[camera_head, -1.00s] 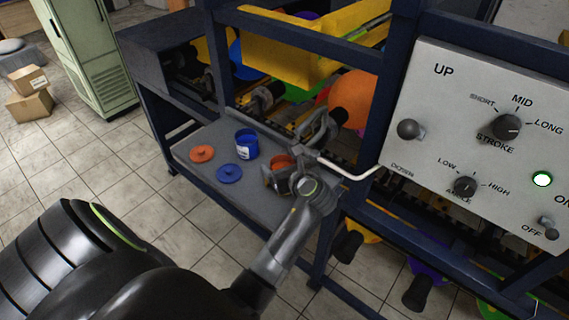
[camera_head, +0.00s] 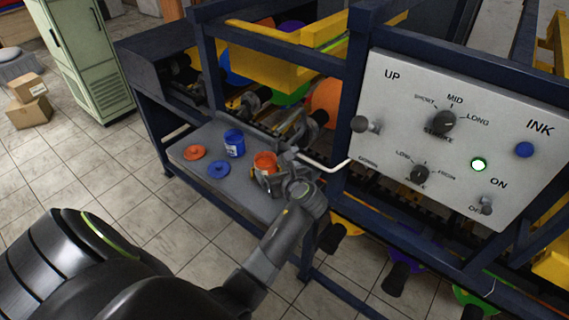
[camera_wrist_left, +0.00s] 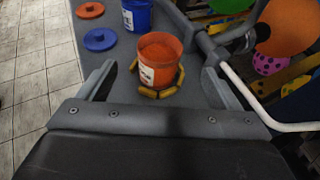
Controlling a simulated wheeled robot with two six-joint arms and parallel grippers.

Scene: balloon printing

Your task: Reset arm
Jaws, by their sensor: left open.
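My left gripper (camera_head: 277,178) is over the grey shelf (camera_head: 205,136) of the machine, and its open jaws also show in the left wrist view (camera_wrist_left: 160,90). An orange-red cup of ink (camera_head: 265,161) stands upright on the shelf just beyond the jaws. In the left wrist view the orange cup (camera_wrist_left: 157,58) sits within a low yellow-brown ring (camera_wrist_left: 158,92), between the lines of the fingers but ahead of them. Nothing is held. My right gripper is not in view.
A blue cup (camera_head: 234,144), a red lid (camera_head: 194,153) and a blue lid (camera_head: 218,170) lie further left on the shelf. A white bent rod (camera_head: 325,165) runs right of my gripper. A control panel (camera_head: 450,140) with knobs stands at right.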

